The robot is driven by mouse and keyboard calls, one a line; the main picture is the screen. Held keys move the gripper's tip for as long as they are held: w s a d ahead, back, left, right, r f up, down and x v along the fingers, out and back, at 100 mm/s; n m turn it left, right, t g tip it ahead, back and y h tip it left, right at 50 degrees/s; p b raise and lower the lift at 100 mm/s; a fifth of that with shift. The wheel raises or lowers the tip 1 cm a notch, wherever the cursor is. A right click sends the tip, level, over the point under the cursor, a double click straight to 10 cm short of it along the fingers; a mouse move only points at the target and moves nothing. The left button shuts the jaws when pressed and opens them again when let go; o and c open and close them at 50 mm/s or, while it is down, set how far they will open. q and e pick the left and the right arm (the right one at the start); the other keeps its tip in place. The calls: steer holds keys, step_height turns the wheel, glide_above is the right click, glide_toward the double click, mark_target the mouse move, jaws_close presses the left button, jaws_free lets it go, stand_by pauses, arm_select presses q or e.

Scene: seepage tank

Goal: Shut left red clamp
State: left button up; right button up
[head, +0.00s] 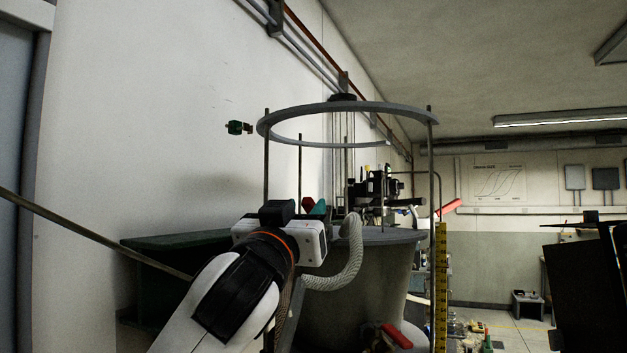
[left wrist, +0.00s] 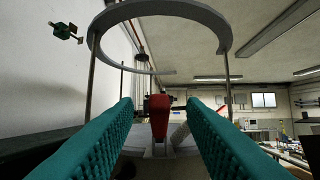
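A red clamp handle (left wrist: 160,118) stands upright in the middle of the left wrist view, on a pale mount. In the head view a small bit of its red (head: 308,204) shows just beyond my left gripper (head: 300,209). The two teal ribbed fingers of my left gripper (left wrist: 160,104) are apart, one on each side of the red handle, with visible gaps. The clamp's lower part is mostly hidden. Another red handle (head: 396,335) is low at the tank's front, and one (head: 448,207) sticks out at its right. My right gripper does not show.
The round grey tank (head: 350,290) is in front of me. A grey ring (head: 350,107) on thin rods stands above it. A pale hose (head: 350,262) curves beside my left wrist. A yellow ruler (head: 440,290) stands at the right. The white wall is close on the left.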

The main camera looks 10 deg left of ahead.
mark_target(314, 200)
arm_select(q)
steer(key=x, duration=0.1)
steer(key=p+x, duration=0.1)
steer(key=x, duration=0.2)
steer(key=shift+w+d+f+p, duration=0.1)
steer(key=shift+w+f+p, duration=0.1)
steer(key=shift+w+p, duration=0.2)
steer(key=shift+w+d+r+p, duration=0.1)
steer(key=shift+w+r+p, duration=0.25)
steer(key=shift+w, duration=0.3)
steer(key=shift+s, duration=0.1)
steer(key=shift+f, duration=0.1)
steer(key=shift+c, duration=1.1)
steer(key=c, duration=0.3)
steer(key=shift+c, duration=1.4)
jaws_close()
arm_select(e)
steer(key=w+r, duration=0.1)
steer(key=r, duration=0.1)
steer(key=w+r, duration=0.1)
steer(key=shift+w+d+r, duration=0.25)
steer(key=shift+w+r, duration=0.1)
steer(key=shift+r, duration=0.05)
